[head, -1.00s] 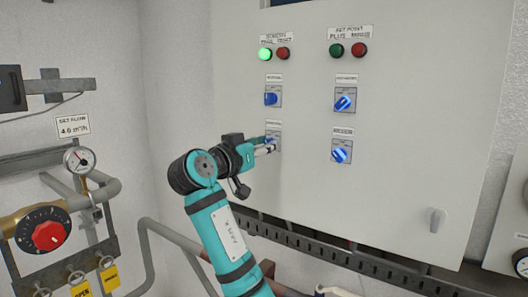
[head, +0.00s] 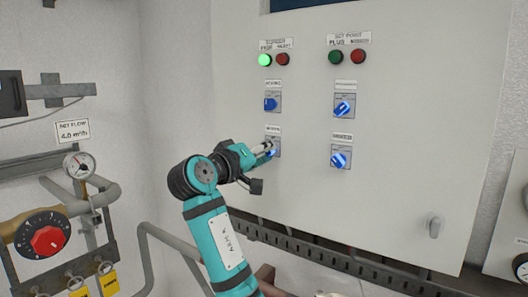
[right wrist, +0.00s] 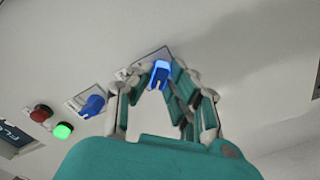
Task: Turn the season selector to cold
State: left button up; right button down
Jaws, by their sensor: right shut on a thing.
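The season selector (head: 272,153) is the lower left blue knob on the cabinet front, under a small label. In the head view my right gripper (head: 267,151) mostly hides it. In the right wrist view the knob (right wrist: 160,74) glows blue between the fingertips of my right gripper (right wrist: 158,82), which is shut on it. The knob's exact pointing direction and the dial markings are too small to read. My left gripper is not in view.
Another blue selector (head: 270,104) sits just above, with two lit blue selectors (head: 343,106) and (head: 341,160) to the right. Above are a lit green lamp (head: 265,60) and a red one (head: 283,59). A cable duct (head: 310,250) runs below the cabinet.

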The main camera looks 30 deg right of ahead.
jog(key=shift+r, duration=0.1)
dwell(0.4)
jog(key=c, duration=1.3)
grip_release()
jog(key=v, duration=1.2)
